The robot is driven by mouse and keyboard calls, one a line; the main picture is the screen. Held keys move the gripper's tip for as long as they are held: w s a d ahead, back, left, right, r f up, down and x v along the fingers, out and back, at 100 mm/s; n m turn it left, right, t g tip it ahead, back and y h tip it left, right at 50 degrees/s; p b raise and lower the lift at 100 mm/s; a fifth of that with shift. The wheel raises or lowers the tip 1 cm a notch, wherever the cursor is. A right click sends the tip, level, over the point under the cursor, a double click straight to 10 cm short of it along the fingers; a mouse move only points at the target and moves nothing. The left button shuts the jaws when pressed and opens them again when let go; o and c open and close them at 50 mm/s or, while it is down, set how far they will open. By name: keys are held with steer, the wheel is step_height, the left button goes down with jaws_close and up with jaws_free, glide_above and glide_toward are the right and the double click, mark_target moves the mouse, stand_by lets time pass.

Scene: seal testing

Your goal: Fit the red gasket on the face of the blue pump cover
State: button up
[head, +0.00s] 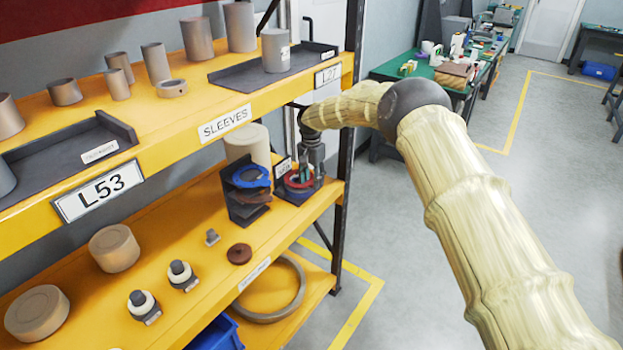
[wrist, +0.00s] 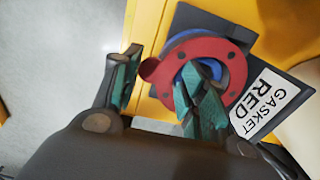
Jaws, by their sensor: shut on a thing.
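The red gasket (wrist: 160,95), a flat ring with dark holes and a tab at its left, lies over a blue ring-shaped part (wrist: 189,36) in the wrist view. Blue shows past its upper edge and through its hole. I cannot tell if the two touch, or if this blue part is the pump cover. My gripper (wrist: 157,70) is shut on the gasket's left rim, one finger inside the hole and one outside. In the head view, the gasket (head: 299,182) is partly hidden by my gripper (head: 309,176). Another blue round part (head: 250,176) sits on a dark rack to its left.
Below the gasket is a dark tray (wrist: 247,38) labelled GASKET RED, at the right end of the yellow shelf (head: 188,238). The upper shelf (head: 178,122) and a black post (head: 348,150) stand close by. A brown disc (head: 239,254) and capped fittings (head: 182,275) lie left.

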steer(key=shift+f, duration=0.4)
stand_by(0.4)
steer(key=o, duration=1.1)
steer(key=shift+d, duration=0.1)
steer(key=shift+s+d+p, duration=0.5)
steer(key=shift+s+d, duration=0.25)
steer(key=shift+d, duration=0.25)
steer(key=shift+s+d+p, duration=0.45)
steer(key=shift+s+d, duration=0.25)
steer(key=shift+d, duration=0.25)
